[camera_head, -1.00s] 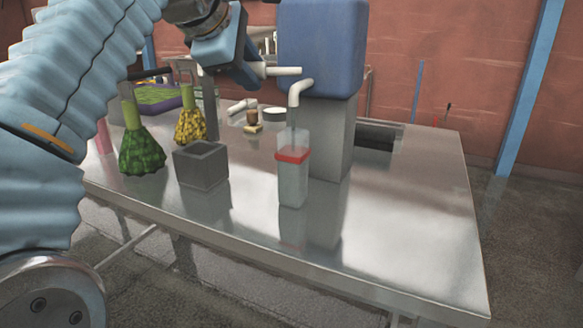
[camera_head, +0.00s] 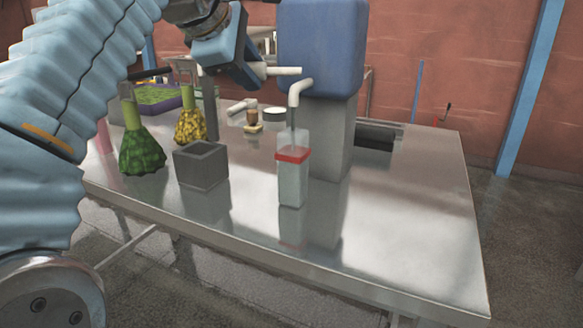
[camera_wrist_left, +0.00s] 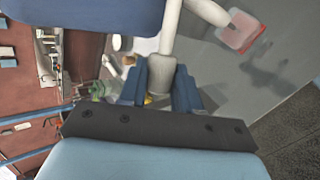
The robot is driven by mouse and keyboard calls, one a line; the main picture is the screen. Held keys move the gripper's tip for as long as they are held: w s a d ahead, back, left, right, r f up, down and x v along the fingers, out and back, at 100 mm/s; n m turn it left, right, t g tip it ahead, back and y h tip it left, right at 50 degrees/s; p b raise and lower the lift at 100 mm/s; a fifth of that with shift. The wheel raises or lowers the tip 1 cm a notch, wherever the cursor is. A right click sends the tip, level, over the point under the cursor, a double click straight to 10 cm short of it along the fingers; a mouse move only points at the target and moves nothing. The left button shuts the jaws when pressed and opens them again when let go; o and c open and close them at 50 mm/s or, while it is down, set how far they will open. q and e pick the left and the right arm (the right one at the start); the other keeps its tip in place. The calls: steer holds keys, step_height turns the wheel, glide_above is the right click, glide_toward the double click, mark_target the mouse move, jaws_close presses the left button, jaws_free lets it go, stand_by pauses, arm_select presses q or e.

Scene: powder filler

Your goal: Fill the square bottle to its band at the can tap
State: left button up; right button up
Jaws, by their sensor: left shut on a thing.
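The square bottle (camera_head: 293,184), clear with a red band (camera_head: 293,154) near its upper part, stands upright on the table under the spout (camera_head: 297,90) of the blue can (camera_head: 324,48). A thin streak runs down from the spout into the bottle's mouth. Pale contents show below the band; their exact level is hard to tell. My left gripper (camera_head: 262,70) is shut on the white tap handle (camera_head: 284,71) beside the can. The wrist view shows the handle (camera_wrist_left: 161,78) between its fingers, and the bottle (camera_wrist_left: 240,32) at upper right. My right gripper is out of view.
A grey block (camera_head: 344,135) supports the can. An open grey box (camera_head: 201,168), a green flask (camera_head: 140,150) and a yellow flask (camera_head: 190,125) stand left of the bottle. A purple tray (camera_head: 160,105) is behind them. The table's (camera_head: 410,230) right part is clear.

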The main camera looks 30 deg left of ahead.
arm_select(q)
steer(key=shift+w+d+f, duration=0.1)
steer(key=shift+d, duration=0.2)
steer(key=shift+o, duration=0.5)
steer(key=shift+w+a, duration=0.25)
steer(key=shift+w, duration=0.4)
steer(key=shift+w+a, duration=0.25)
steer(key=shift+w, duration=0.4)
steer(key=o, duration=0.7)
steer(key=shift+a, duration=0.15)
steer(key=shift+c, duration=0.2)
steer(key=o, duration=0.8)
steer(key=shift+o, duration=0.2)
